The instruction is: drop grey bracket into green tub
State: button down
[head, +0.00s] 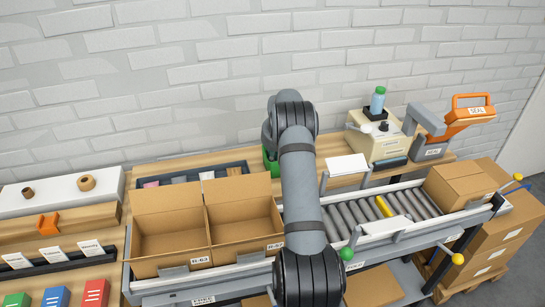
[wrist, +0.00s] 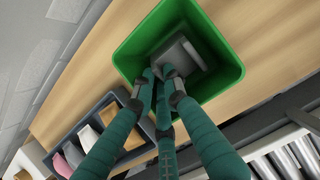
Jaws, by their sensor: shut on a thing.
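The green tub (wrist: 215,68) fills the upper middle of the wrist view, with its open top facing my gripper. In the head view only a green sliver of the tub (head: 269,163) shows beside my arm. My gripper (wrist: 160,78), with teal fingers, is shut on the grey bracket (wrist: 190,55). The bracket shows inside the tub's rim outline, at the fingertips. I cannot tell how far it is above the tub floor. In the head view my arm hides the gripper and the bracket.
A dark divided tray (wrist: 119,95) with several parts lies beside the tub on the wooden bench (wrist: 265,50). Open cardboard boxes (head: 165,235) stand in front of it. A roller conveyor (head: 365,217) lies to the right, with a closed carton (head: 460,186) on it.

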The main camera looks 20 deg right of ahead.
jog(key=shift+f+b, duration=0.45)
jog(key=shift+b, duration=0.05)
jog(key=c, duration=2)
grip_release()
jog(key=shift+c, duration=0.2)
jog(key=shift+r, duration=0.1)
jog(key=shift+r+p, duration=0.65)
jog(key=shift+p, duration=0.25)
jog(key=shift+r, duration=0.35)
jog(key=b+v, duration=0.2)
jog(key=v, duration=0.9)
jog(key=shift+s, duration=0.2)
